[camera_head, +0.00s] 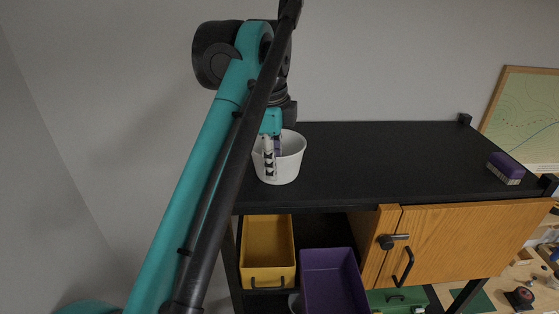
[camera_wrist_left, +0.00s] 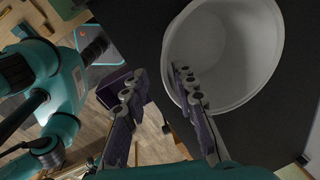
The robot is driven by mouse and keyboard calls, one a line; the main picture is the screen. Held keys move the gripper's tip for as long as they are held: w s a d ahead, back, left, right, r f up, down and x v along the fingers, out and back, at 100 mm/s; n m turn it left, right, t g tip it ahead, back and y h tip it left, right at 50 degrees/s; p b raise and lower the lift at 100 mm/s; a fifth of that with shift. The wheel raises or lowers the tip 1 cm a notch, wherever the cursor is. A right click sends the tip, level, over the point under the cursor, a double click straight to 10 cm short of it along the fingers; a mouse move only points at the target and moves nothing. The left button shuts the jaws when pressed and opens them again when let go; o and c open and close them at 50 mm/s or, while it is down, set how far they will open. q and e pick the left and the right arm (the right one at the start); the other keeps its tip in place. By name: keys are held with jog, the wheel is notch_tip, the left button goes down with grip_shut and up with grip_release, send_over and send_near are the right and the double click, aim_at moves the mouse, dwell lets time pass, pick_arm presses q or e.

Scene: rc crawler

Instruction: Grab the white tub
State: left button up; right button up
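The white tub (camera_head: 290,168) stands upright on the left end of the black cabinet top, open side up. In the left wrist view the tub (camera_wrist_left: 235,50) fills the upper right. My left gripper (camera_head: 272,160) is at the tub's near left rim, pointing down. In the left wrist view its fingers (camera_wrist_left: 158,76) are apart, with one over the tub's inside and the other outside the wall. I cannot tell whether either finger touches the wall. My left arm hides part of the tub's left side in the head view. My right gripper is not in view.
The black cabinet top (camera_head: 390,155) is clear to the right of the tub, up to a purple-and-white block (camera_head: 506,168). Below are a yellow bin (camera_head: 267,250), a purple bin (camera_head: 330,280) and a wooden door (camera_head: 460,240) with a black handle. A framed map (camera_head: 525,115) is at right.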

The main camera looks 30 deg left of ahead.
pick_arm(q)
jog(key=shift+w+f, duration=0.1)
jog(key=shift+a, duration=0.1)
jog(key=shift+c, duration=0.9)
grip_shut()
jog(key=shift+r, duration=0.2)
jog(key=shift+r, duration=0.25)
jog(key=w+d+r+p, duration=0.1)
jog(key=w+d+r, duration=0.1)
jog(key=d+r, duration=0.8)
jog(key=shift+w+d, duration=0.35)
jog(key=shift+d, duration=0.3)
